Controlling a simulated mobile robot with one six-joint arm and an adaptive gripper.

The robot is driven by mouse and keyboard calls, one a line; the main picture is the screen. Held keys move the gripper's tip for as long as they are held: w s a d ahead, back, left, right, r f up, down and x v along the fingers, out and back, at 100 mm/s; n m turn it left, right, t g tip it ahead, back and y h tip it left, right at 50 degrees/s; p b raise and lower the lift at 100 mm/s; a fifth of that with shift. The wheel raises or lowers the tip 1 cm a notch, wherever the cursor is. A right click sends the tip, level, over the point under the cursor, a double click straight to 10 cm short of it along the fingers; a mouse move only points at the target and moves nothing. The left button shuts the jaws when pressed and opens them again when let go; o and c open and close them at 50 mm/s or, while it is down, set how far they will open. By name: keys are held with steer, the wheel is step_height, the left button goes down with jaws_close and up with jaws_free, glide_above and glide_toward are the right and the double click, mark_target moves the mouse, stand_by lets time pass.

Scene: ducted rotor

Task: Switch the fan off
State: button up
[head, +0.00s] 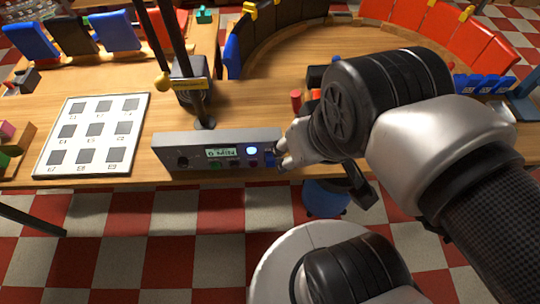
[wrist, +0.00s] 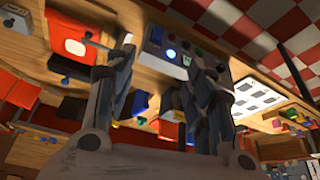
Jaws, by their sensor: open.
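A long grey control box (head: 174,143) lies along the table's near edge in the head view. Its front has a dark round knob at the left, a small green display, a row of coloured buttons and a glowing blue-white light (head: 252,150). The box also shows in the wrist view (wrist: 158,50), beyond my fingers, with the light lit. My gripper (head: 284,160) is at the box's right end, close to the blue button (head: 269,160). In the wrist view my gripper (wrist: 170,70) has its two fingers apart with nothing between them. I cannot tell whether it touches the box. I cannot make out the fan for certain.
A white board with dark squares (head: 140,103) lies left of the box. A dark post (head: 202,115) with a yellow label stands behind it. A red cylinder (head: 295,100) stands near my wrist. A large ring with red and blue panels (head: 300,22) is at the back.

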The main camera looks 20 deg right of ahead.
jaws_close()
stand_by(0.5)
stand_by(1.3)
